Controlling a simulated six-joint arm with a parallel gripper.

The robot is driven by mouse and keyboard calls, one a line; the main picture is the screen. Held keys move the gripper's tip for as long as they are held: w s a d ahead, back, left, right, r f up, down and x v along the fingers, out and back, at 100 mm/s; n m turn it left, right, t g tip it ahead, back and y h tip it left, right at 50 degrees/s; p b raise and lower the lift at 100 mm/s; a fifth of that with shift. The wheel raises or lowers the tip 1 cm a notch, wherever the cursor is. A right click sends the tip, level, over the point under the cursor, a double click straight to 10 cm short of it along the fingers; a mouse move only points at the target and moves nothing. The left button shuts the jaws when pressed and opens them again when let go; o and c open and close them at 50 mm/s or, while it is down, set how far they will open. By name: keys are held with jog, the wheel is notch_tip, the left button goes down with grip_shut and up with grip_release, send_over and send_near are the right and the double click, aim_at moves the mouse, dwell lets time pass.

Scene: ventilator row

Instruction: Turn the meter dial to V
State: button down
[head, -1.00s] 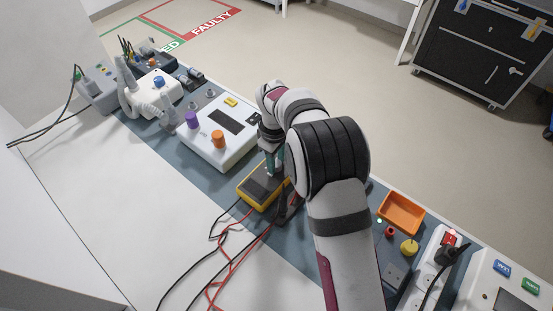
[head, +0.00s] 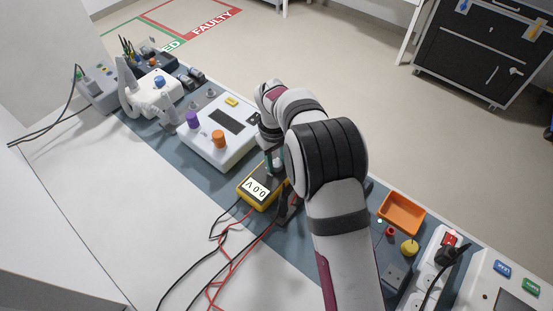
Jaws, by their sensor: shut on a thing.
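The yellow meter (head: 262,202) lies on the blue-grey mat near the middle of the head view. Its screen (head: 258,190) is lit and reads 0.0 V. My gripper (head: 275,172) is over the far right part of the meter, pointing down. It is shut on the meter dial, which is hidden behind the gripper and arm. The dial's pointer and markings cannot be seen. Black and red leads (head: 226,250) run from the meter over the white bench.
A white box with purple and orange knobs (head: 217,138) stands just left of my arm. An orange tray (head: 401,212), small coloured knobs and a white power strip (head: 428,270) lie to the right. The white bench at lower left is clear apart from the leads.

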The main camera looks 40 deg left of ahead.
jog(key=c, duration=0.5)
grip_release()
notch_tip(320, 180, up, 16)
jog(key=shift+s, duration=0.35)
jog(key=shift+a+f, duration=0.1)
